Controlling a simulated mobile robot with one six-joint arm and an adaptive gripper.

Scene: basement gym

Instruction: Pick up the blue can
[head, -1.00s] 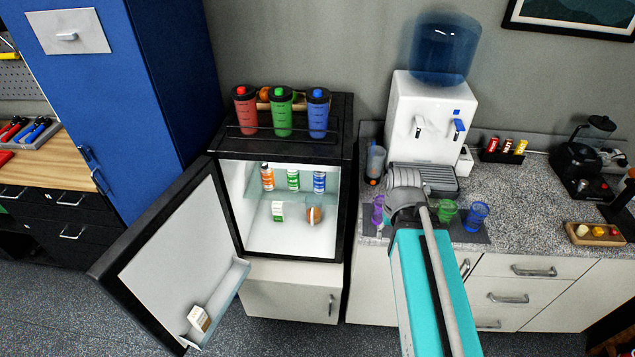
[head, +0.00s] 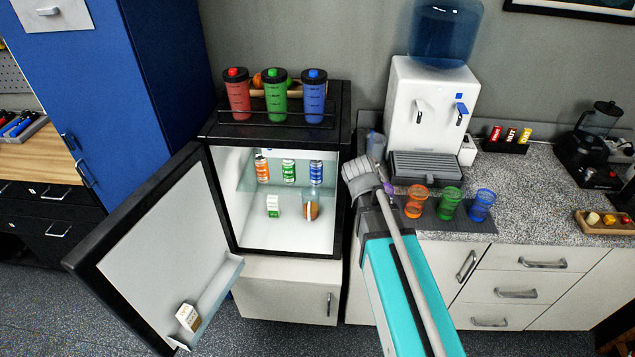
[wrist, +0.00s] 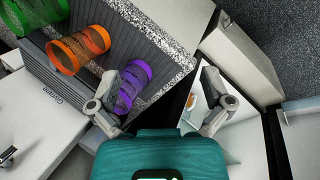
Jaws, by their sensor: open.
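The blue can (head: 316,173) stands upright on the upper shelf inside the open mini fridge (head: 344,130). It is the rightmost of three cans, beside a green can (head: 289,171) and an orange can (head: 262,169). My gripper (wrist: 158,98) is open and empty in the wrist view, with its fingers spread wide. It is over the gap between the counter edge and the fridge. The blue can does not show clearly in the wrist view.
The fridge door (head: 150,250) stands open to the left. A milk carton (head: 273,206) and a brown round item (head: 311,210) sit below the cans. Purple (wrist: 133,84), orange (head: 416,202), green (head: 449,203) and blue cups (head: 481,205) stand on the counter. Three bottles stand on the fridge.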

